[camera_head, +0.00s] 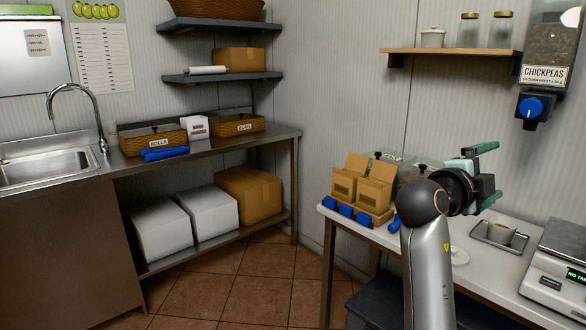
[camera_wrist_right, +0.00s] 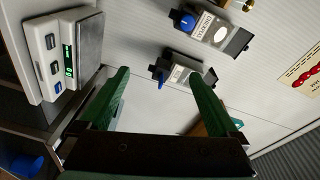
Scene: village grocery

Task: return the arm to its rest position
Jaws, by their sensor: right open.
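My right arm (camera_head: 428,260) rises from the bottom of the head view. Its right gripper (camera_head: 493,172) is raised above the white counter, with its two green fingers spread apart and pointing to the right. In the wrist view the right gripper (camera_wrist_right: 160,78) is open, and nothing is held between the fingers. A blue knob (camera_wrist_right: 162,82) shows behind the gap, apart from the fingers as far as I can tell. My left gripper is not in view.
Below the gripper, the counter (camera_head: 466,277) bears a small metal tray (camera_head: 484,236) with a cup, a scale (camera_head: 555,272) and cardboard boxes (camera_head: 373,195). A chickpea dispenser (camera_head: 545,75) and a wooden shelf (camera_head: 450,52) are on the wall. Tiled floor (camera_head: 250,290) is clear at left.

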